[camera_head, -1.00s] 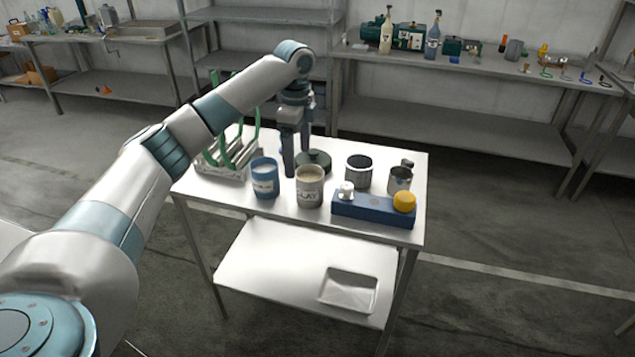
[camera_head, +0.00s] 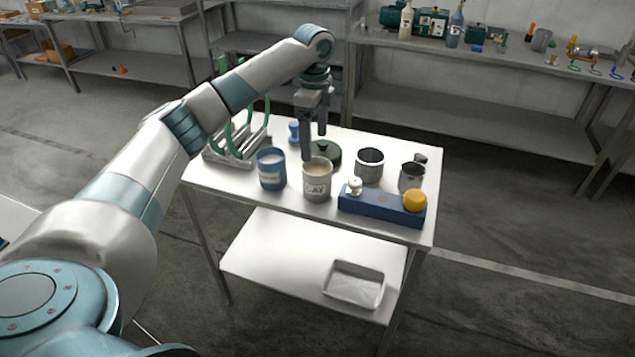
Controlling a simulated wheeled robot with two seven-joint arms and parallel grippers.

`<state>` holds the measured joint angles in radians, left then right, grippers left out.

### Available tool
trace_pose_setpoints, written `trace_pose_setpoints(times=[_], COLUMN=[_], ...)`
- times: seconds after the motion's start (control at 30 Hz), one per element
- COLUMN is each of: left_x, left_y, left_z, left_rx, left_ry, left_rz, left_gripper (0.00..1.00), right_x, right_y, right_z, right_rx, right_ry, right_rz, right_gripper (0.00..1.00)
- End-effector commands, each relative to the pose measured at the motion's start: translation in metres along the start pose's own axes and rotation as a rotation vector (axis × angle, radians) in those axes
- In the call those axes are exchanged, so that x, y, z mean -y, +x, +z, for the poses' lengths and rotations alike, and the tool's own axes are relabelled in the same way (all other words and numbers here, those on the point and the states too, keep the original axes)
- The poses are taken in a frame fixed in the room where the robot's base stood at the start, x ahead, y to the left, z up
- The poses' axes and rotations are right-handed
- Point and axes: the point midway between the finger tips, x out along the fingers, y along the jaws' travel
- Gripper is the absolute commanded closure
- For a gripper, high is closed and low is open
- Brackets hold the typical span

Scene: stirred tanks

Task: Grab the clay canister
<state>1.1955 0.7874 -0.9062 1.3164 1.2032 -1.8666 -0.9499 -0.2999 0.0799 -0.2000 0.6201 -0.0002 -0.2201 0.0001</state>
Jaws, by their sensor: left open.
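The clay canister (camera_head: 317,184) is a grey-beige open cup with a dark-lettered label and pale contents. It stands upright on the white cart top, right of a blue canister (camera_head: 271,170). My left gripper (camera_head: 314,146) is open, pointing down, its fingers above and behind the clay canister in the picture. One finger overlaps the canister's left rear rim in view; I cannot tell whether it touches. Nothing is held between the fingers. My right gripper is not in view.
A dark green round object (camera_head: 326,153) sits behind the canister. A dark cup (camera_head: 369,165), a metal cup (camera_head: 411,177) and a blue box with a yellow knob (camera_head: 381,206) stand to the right. A green-posted rack (camera_head: 236,146) is at left. The cart's front edge is clear.

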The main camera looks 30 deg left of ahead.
Motion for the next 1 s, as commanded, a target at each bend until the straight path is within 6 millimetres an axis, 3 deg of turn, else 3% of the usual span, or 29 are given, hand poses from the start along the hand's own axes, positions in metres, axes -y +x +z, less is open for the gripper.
trace_pose_setpoints(times=[0.4,0.6,1.0], left_x=[-0.002,-0.001,0.000], left_y=[0.071,0.098,0.106], left_z=[0.000,-0.001,-0.001], left_rx=[0.002,0.001,0.000], left_ry=[-0.001,0.000,0.000], left_rz=[0.006,0.003,0.001], left_gripper=[0.17,0.17,0.17], right_x=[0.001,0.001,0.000], right_y=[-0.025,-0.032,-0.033], right_z=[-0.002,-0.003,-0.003], right_rx=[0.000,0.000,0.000], right_ry=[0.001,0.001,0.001], right_rz=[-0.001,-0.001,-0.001], right_gripper=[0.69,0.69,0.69])
